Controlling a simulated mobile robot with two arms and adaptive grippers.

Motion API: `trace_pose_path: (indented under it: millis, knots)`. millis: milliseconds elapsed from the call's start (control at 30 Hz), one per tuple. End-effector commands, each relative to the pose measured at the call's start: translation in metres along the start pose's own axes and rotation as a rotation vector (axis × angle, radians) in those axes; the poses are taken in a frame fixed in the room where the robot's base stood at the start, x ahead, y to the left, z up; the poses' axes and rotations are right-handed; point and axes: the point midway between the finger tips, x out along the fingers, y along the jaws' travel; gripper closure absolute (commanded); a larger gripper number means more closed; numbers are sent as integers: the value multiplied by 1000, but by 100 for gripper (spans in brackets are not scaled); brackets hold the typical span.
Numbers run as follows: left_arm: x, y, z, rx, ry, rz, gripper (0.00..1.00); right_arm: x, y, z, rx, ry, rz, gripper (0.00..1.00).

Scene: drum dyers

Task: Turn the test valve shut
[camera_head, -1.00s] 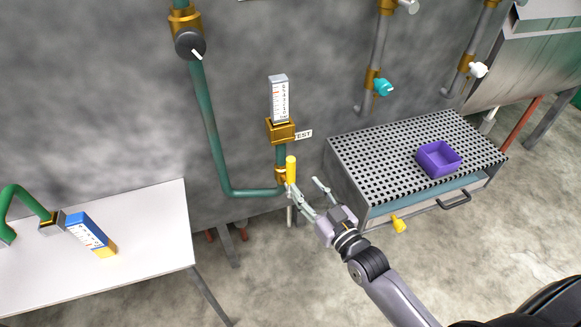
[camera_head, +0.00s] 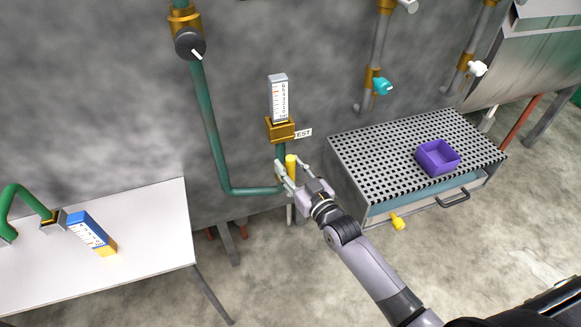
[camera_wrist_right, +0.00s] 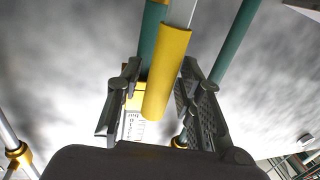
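The test valve's yellow lever handle (camera_head: 291,167) stands upright on the green pipe, below the brass fitting and the "TEST" tag (camera_head: 303,134). My right gripper (camera_head: 293,171) is at the handle, with its fingers on either side of it. In the right wrist view the yellow handle (camera_wrist_right: 167,72) lies between the two fingers (camera_wrist_right: 160,88), which are apart. A gap shows on the left side; the right finger is close, and contact there is unclear. The valve body is partly hidden by the fingers. My left gripper is not in view.
A gauge (camera_head: 279,97) sits above the valve on the wall. A white table (camera_head: 150,235) is at left. Floor is clear in front.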

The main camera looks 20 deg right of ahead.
Motion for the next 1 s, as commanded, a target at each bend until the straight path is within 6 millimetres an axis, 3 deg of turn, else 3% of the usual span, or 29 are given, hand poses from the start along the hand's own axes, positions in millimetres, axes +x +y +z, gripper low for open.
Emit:
trace_pose_path:
  millis: [467, 1000]
  knots:
    - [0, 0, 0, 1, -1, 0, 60, 0, 0, 0, 0, 0, 0, 100]
    - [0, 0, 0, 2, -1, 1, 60, 0, 0, 0, -2, 0, 0, 100]
